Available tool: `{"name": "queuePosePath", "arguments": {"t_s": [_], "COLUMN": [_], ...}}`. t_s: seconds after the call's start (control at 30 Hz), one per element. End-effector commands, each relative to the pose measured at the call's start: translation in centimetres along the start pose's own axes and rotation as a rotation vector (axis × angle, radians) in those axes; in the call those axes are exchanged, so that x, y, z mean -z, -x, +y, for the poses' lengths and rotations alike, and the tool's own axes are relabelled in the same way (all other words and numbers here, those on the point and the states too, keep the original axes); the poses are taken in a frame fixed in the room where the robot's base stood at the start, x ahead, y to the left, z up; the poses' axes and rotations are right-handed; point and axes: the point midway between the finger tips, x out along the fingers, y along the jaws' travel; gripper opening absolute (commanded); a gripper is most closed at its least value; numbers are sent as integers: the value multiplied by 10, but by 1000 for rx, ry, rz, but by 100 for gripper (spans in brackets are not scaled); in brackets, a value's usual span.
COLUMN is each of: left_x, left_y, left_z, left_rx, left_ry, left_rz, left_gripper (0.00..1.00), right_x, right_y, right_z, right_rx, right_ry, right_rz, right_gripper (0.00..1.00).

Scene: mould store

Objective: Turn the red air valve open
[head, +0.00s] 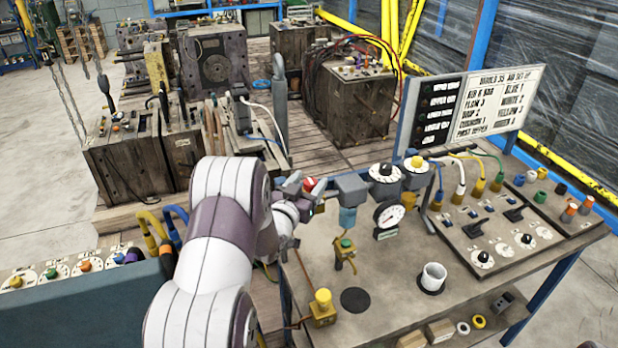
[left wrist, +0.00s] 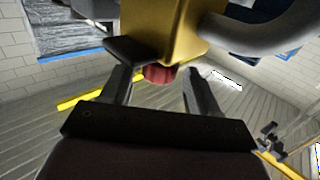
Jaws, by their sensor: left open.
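The red air valve (head: 310,184) shows as a small red piece at the left end of the grey fittings on the bench, partly hidden by my gripper. In the left wrist view a red knob (left wrist: 160,74) sits under a yellow body (left wrist: 180,35), between my two fingers. My left gripper (head: 304,194) is open, one finger on each side of the red part. I cannot tell whether either finger touches it. My right gripper is in neither view.
A sign board (head: 480,105) stands behind. Wooden-sided moulds (head: 150,155) stand at the back left.

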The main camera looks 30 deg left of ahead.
Motion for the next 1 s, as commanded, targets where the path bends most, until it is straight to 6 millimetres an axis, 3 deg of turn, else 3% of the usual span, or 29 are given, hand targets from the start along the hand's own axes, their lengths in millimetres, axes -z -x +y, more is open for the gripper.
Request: {"name": "queuePosePath", "arguments": {"t_s": [0.37,0.5,0.53,1.0], "left_x": [0,0,0,-4], "left_y": [-8,-8,-7,-7], "left_z": [0,0,0,2], "left_rx": [0,0,0,88], "left_ry": [0,0,0,0], "left_rz": [0,0,0,1], "left_gripper": [60,15,11,11], "right_x": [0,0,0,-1], "right_y": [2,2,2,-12], "right_z": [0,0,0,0], "right_rx": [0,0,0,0], "right_ry": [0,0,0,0], "right_rz": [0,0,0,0], "right_gripper": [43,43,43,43]}}
